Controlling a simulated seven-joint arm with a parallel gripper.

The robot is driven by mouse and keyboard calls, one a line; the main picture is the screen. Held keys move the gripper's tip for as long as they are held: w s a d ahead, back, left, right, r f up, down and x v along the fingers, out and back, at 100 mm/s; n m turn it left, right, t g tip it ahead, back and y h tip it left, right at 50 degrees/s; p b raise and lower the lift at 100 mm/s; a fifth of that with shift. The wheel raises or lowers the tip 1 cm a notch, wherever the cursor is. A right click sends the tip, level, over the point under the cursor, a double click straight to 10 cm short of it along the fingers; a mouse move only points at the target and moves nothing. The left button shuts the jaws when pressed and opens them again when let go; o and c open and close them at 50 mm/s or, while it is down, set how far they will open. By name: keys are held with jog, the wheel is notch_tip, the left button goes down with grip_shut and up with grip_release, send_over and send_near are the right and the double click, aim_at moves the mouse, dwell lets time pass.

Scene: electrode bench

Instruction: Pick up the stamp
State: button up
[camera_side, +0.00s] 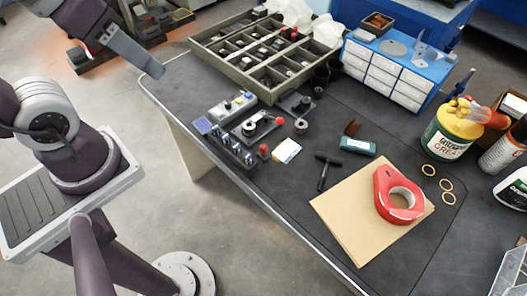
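I cannot tell for certain which thing is the stamp. A small upright piece with a red top (264,152) stands near the table's left edge, beside a white card (287,150). A black T-shaped piece (326,170) lies left of a small teal box (357,146). At the upper left, a grey tapered piece at the end of my arm appears to be my gripper (151,68). It hangs in the air by the table's far left corner, well apart from these things. I see no separate fingers and nothing held there.
A compartment tray (196,46) and a blue drawer unit (427,75) stand at the back. Small devices (232,106) crowd the left edge. A grease tub (447,137) and bottles stand right.

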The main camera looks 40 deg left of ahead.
jog(key=w+d+f+n+g+h, duration=0.2)
jog(key=w+d+n, duration=0.1)
jog(key=w+d, duration=0.3)
jog(key=n+g, duration=0.2)
jog(key=n, duration=1)
send_over(263, 147)
jog(key=d, duration=0.2)
jog(key=s+a+f+x, duration=0.1)
jog(key=a+x, duration=0.1)
jog(key=x, duration=0.7)
jog(key=s+a+x, duration=0.1)
jog(key=s+x, duration=0.1)
jog(key=x, duration=0.7)
jog(key=a+f+n, duration=0.1)
jog(key=f, duration=0.2)
jog(key=a+f+n+y, duration=0.1)
jog(key=f, duration=0.2)
jog(key=a+f+n+g+y, duration=0.1)
jog(key=f, duration=0.2)
jog(key=shift+w+a+f+n, duration=0.2)
jog(key=shift+w+f+n, duration=0.05)
jog(key=shift+f+n, duration=0.15)
jog(key=f, duration=0.4)
jog(key=d+f, duration=0.1)
jog(key=f, duration=0.1)
jog(key=shift+w, duration=0.1)
jog(key=shift+r, duration=0.1)
grip_shut()
